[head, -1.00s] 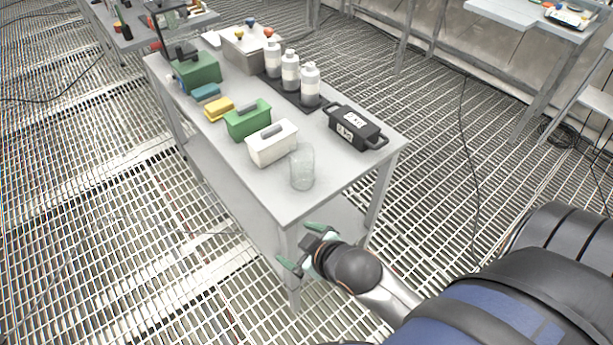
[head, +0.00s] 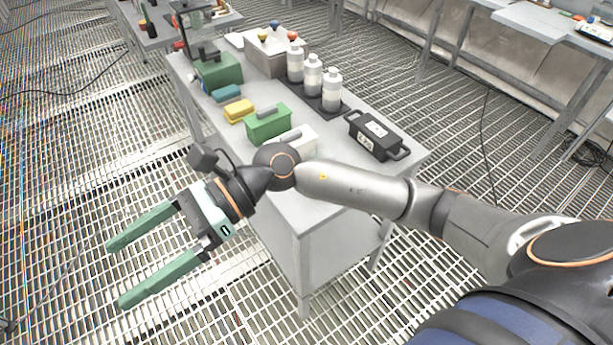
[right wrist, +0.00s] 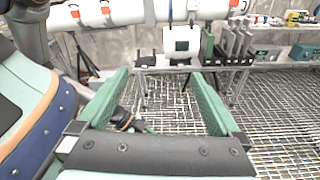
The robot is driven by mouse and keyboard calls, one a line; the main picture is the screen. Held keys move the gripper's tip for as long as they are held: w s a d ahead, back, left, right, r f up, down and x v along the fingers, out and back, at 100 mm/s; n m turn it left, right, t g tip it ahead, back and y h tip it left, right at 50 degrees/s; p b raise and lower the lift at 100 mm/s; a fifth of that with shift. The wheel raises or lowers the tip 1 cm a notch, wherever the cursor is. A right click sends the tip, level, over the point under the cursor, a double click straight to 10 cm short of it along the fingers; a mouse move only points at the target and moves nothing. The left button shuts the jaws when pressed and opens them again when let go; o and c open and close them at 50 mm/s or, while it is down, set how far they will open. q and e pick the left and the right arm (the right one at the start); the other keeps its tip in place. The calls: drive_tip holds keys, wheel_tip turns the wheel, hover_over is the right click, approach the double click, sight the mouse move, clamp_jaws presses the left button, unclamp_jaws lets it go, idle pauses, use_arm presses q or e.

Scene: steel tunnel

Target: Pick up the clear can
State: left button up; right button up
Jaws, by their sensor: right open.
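The clear can is not visible now; my right arm crosses the front end of the grey table (head: 262,190), where the can stood in the earlier head view. My right gripper (head: 114,272) is open, with its two green fingers apart and empty. It hangs over the grated floor to the left of the table's front end, pointing left, away from the table. In the right wrist view, the same open gripper (right wrist: 160,75) has nothing between its fingers. My left gripper is not in view.
On the table are a white case (head: 302,138) partly behind my arm, a green case (head: 268,125), a black handled box (head: 375,135), several white bottles (head: 313,76), a yellow block (head: 238,110) and a grey bin (head: 268,58).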

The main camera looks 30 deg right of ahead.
drive_tip(key=w+d+f+n+t+h, duration=0.1)
drive_tip(key=w+d+f+n+h, duration=0.2)
drive_tip(key=d+f+h, duration=0.25)
drive_tip(key=w+d+f+n+t+h, duration=0.1)
drive_tip(key=w+d+f+n+h, duration=0.2)
drive_tip(key=d+f+h, duration=0.3)
drive_tip(key=w+d+r+t+h, duration=0.1)
drive_tip(key=w+d+r+h, duration=0.15)
drive_tip(key=d, duration=0.45)
drive_tip(key=w+d+r+h, duration=0.1)
drive_tip(key=w+d+h, duration=0.15)
drive_tip(key=d, duration=0.35)
drive_tip(key=w+d+r+t+h, duration=0.1)
drive_tip(key=w+d+h, duration=0.1)
drive_tip(key=d+h, duration=0.35)
drive_tip(key=shift+y, duration=0.9)
drive_tip(key=shift+s+d+r+p+x, duration=0.15)
drive_tip(key=shift+d+x, duration=0.2)
drive_tip(key=shift+x, duration=1.7)
drive_tip(key=shift+d+r+p+x, duration=0.1)
drive_tip(key=shift+d+p+x, duration=0.15)
drive_tip(key=shift+x, duration=1.8)
drive_tip(key=shift+s+d+r+p+x, duration=0.1)
drive_tip(key=shift+d+x, duration=0.3)
drive_tip(key=shift+x, duration=1.7)
drive_tip(key=shift+c, duration=0.4)
